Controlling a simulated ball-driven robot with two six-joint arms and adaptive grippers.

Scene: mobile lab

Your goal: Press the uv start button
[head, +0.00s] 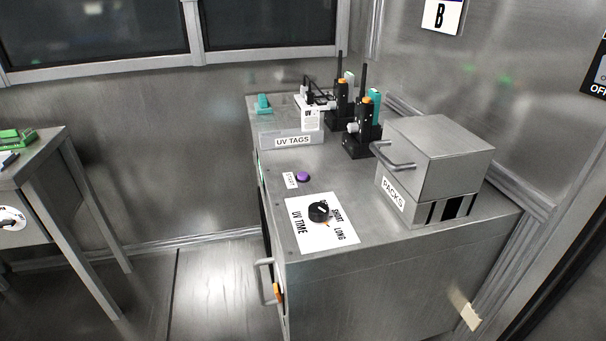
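In front of the button is a white UV TIME plate (322,222) with a black knob (318,211) and the words SHORT and LONG. Neither of my grippers shows in the head view. Nothing covers the button.
A tray marked UV TAGS (292,141) is behind the button, with black radios (361,135) beside it. A metal PACKS box (436,165) stands to the right. A handle (264,282) sticks out at the cabinet's front left. Another table (50,160) is at far left, with open floor between.

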